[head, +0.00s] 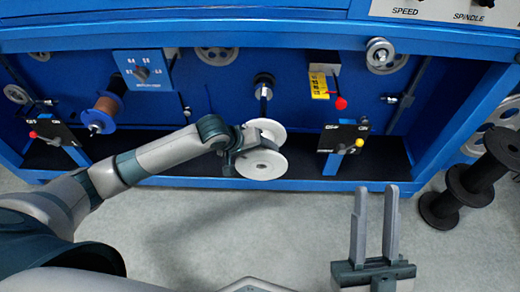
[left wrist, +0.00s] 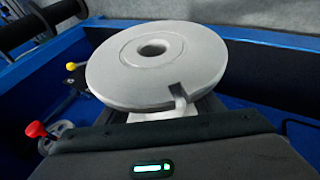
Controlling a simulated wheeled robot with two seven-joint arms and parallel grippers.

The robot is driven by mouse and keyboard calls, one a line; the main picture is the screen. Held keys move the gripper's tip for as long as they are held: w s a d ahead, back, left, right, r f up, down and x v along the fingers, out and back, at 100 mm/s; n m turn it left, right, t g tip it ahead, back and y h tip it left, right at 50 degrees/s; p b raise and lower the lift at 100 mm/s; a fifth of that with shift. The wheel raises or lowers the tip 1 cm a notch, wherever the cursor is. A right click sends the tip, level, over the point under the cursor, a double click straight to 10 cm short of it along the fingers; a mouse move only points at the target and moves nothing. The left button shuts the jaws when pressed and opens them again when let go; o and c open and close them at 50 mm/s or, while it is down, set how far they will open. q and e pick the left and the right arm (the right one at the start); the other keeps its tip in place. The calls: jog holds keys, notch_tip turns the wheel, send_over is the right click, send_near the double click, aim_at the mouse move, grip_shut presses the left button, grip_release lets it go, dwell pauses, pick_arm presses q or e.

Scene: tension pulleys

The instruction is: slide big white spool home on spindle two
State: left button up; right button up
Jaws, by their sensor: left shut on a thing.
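The big white spool (head: 262,165) is in front of the blue machine panel, low and near the middle of the head view. My left gripper (head: 238,150) is shut on it between its two flanges. In the left wrist view the near flange of the spool (left wrist: 155,62) shows its round centre hole, with no shaft visible in it. A bare spindle (head: 263,88) sticks out of the panel just above the spool, apart from the near flange; I cannot tell whether its tip touches the far flange. My right gripper (head: 375,200) is open and empty over the floor.
A copper-wound spool (head: 108,106) sits on a spindle at the left. Brackets with a red knob (head: 340,103) and a yellow knob (head: 359,143) flank the spool at right. The floor in front is clear.

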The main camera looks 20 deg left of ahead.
pick_arm(q)
jog(key=p, duration=0.3)
dwell(2.1)
jog(key=shift+w+a+r+p, duration=0.1)
jog(key=shift+w+p, duration=0.25)
jog(key=shift+w, duration=0.15)
jog(key=shift+w+a+p, duration=0.25)
jog(key=shift+w+p, duration=0.25)
jog(key=shift+w, duration=0.45)
jog(key=shift+p, duration=0.7)
dwell(0.6)
jog(key=shift+w+a, duration=0.15)
jog(key=shift+w, duration=0.35)
jog(key=shift+w+a+p, duration=0.2)
jog(key=shift+w+p, duration=0.15)
jog(key=shift+w, duration=0.3)
jog(key=shift+w+a, duration=0.1)
jog(key=shift+w, duration=0.2)
jog(key=shift+p, duration=0.65)
dwell(0.8)
